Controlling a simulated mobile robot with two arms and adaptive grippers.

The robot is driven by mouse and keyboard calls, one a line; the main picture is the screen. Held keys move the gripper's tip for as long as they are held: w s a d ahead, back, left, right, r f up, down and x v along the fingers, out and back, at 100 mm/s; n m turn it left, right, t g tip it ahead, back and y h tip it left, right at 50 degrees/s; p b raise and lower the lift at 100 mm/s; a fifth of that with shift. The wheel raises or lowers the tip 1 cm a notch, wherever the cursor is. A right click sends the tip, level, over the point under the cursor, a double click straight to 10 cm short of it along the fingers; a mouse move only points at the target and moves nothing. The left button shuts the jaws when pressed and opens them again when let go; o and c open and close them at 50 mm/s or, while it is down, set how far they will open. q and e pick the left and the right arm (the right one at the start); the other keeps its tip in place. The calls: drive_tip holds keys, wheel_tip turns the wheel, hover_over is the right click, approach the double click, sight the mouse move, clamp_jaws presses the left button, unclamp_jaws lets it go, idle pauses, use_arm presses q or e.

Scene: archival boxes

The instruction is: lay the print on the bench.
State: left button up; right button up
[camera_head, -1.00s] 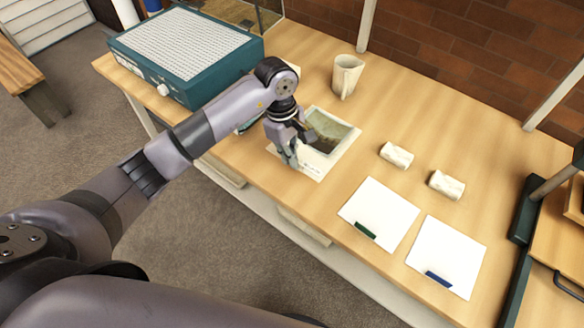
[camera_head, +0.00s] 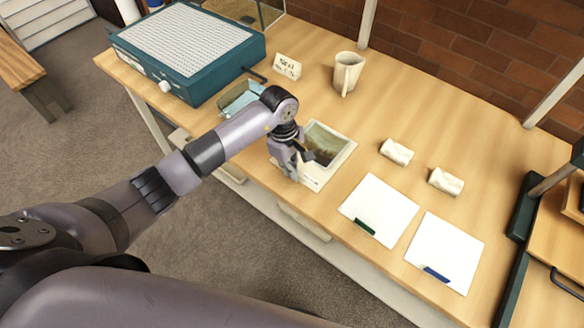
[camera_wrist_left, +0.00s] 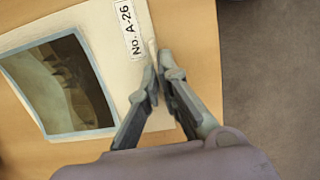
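The print (camera_head: 327,143) is a dark brownish picture on a cream mount, near the front edge of the bench (camera_head: 420,120). In the left wrist view the print (camera_wrist_left: 65,88) shows with a label "No. A-26" on its mount. My left gripper (camera_head: 297,168) is at the mount's front left edge. In the wrist view its fingers (camera_wrist_left: 160,78) are close together, pinching the mount's edge beside the label. I cannot tell whether the mount touches the bench all over. My right gripper is not in view.
A teal box with a white grid top (camera_head: 185,45) stands at the back left, with a light blue item (camera_head: 240,98) and a small sign (camera_head: 287,66) nearby. A pitcher (camera_head: 347,73), two white blocks (camera_head: 396,151) and two white sheets (camera_head: 379,208) are on the bench.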

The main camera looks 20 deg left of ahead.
use_arm(q)
drive_tip(key=o, duration=0.5)
drive_tip(key=shift+c, duration=0.2)
drive_tip(key=shift+r, duration=0.1)
drive_tip(key=shift+r, duration=0.15)
wheel_tip(320, 180, up, 12)
drive_tip(key=a+b, duration=0.1)
drive_tip(key=b, duration=0.1)
drive_tip(key=shift+w+a+b, duration=0.2)
drive_tip(key=shift+a+b, duration=0.15)
drive_tip(key=shift+b, duration=0.05)
